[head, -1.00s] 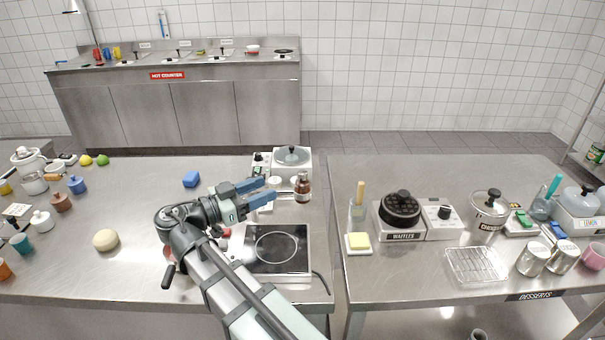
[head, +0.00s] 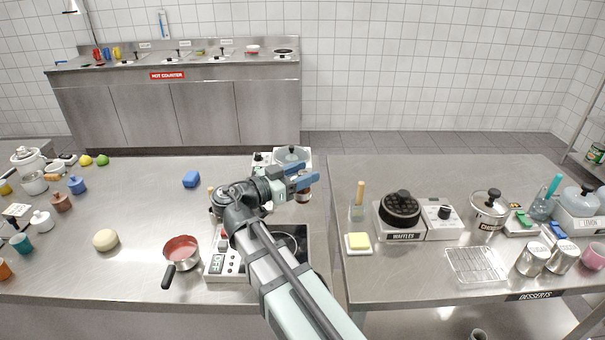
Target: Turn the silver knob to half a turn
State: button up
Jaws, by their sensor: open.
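My gripper (head: 311,172), with two blue fingers, is open and empty in front of the white appliance with a lidded pot (head: 291,154) at the back right of the left table. A small dark knob (head: 259,157) shows on that appliance's left panel, just left of the gripper. Another dark knob (head: 444,212) sits on the white control box (head: 440,228) beside the waffle iron on the right table. I cannot make out a clearly silver knob at this size. My arm hides part of the space below the gripper.
A brown bottle (head: 303,193) stands partly hidden behind my fingers. The waffle iron (head: 400,212) stands on the right table. The left table's middle is fairly clear.

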jog(key=shift+c, duration=0.4)
jog(key=c, duration=0.8)
jog(key=shift+w+m+g+h, duration=0.2)
jog(key=shift+m+g+h, duration=0.2)
jog(key=shift+m+g, duration=0.15)
jog(key=shift+c, duration=0.2)
jog(key=shift+s+m+g, duration=0.1)
jog(key=shift+m+g, duration=0.15)
jog(key=shift+g, duration=0.3)
jog(key=o, duration=0.9)
